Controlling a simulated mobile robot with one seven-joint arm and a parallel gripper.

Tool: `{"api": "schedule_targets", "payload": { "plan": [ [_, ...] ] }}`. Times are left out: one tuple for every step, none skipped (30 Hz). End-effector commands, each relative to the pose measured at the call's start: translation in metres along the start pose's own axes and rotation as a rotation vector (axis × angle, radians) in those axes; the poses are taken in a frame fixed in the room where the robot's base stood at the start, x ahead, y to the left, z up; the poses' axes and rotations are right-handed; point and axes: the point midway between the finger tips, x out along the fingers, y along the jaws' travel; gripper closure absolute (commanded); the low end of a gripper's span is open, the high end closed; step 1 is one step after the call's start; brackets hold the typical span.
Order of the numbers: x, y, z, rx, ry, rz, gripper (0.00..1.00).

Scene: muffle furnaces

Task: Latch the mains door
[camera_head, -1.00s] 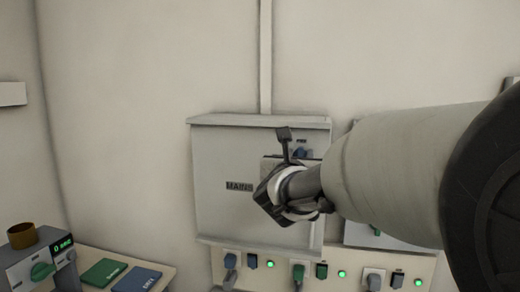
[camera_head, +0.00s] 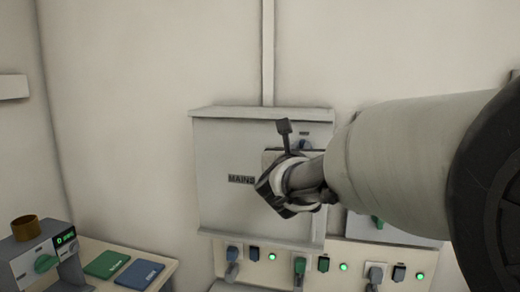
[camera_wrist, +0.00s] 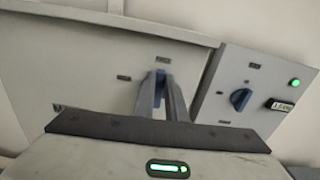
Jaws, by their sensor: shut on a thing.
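The mains door (camera_head: 222,205) is a flat pale grey panel marked MAINS on the wall cabinet. It looks closed against the cabinet in the head view. A small blue latch knob (camera_head: 304,145) sits at its upper right, partly behind my gripper. In the wrist view the blue knob (camera_wrist: 161,76) stands roughly upright between the two grey fingers of my gripper (camera_wrist: 160,88). The gripper is shut on the knob. I cannot tell if the latch is engaged.
Right of the door, the wrist view shows a panel with a blue rotary knob (camera_wrist: 240,98) and a green light (camera_wrist: 295,83). Below the cabinet runs a strip of plugs and switches (camera_head: 323,264). A bench with a green pad (camera_head: 106,264) and a device (camera_head: 42,258) stands lower left.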

Motion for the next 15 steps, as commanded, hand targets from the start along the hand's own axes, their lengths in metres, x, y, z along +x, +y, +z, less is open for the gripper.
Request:
{"api": "schedule_targets", "payload": {
  "plan": [
    [-0.0002, 0.0014, -0.0006, -0.019, -0.003, 0.002, 1.00],
    [-0.0003, 0.0018, -0.0007, -0.034, -0.003, 0.002, 1.00],
    [-0.0004, 0.0022, -0.0010, -0.056, -0.003, 0.002, 1.00],
    [-0.0004, 0.0025, -0.0011, -0.076, -0.003, 0.001, 1.00],
    [-0.0005, 0.0030, -0.0013, -0.096, -0.003, 0.002, 1.00],
    [-0.0005, 0.0038, -0.0014, -0.127, -0.004, 0.002, 1.00],
    [-0.0005, 0.0044, -0.0014, -0.151, -0.004, 0.002, 1.00],
    [-0.0005, 0.0050, -0.0014, -0.176, -0.005, 0.002, 1.00],
    [-0.0004, 0.0055, -0.0015, -0.210, -0.004, 0.001, 1.00],
    [-0.0004, 0.0061, -0.0016, -0.238, -0.004, 0.001, 1.00],
    [-0.0005, 0.0069, -0.0016, -0.266, -0.004, 0.002, 1.00],
    [-0.0005, 0.0077, -0.0018, -0.305, -0.004, 0.002, 1.00],
    [-0.0004, 0.0079, -0.0020, -0.334, -0.004, 0.001, 1.00],
    [-0.0004, 0.0085, -0.0021, -0.362, -0.004, 0.001, 1.00],
    [-0.0005, 0.0096, -0.0021, -0.399, -0.004, 0.002, 1.00]
  ]
}}
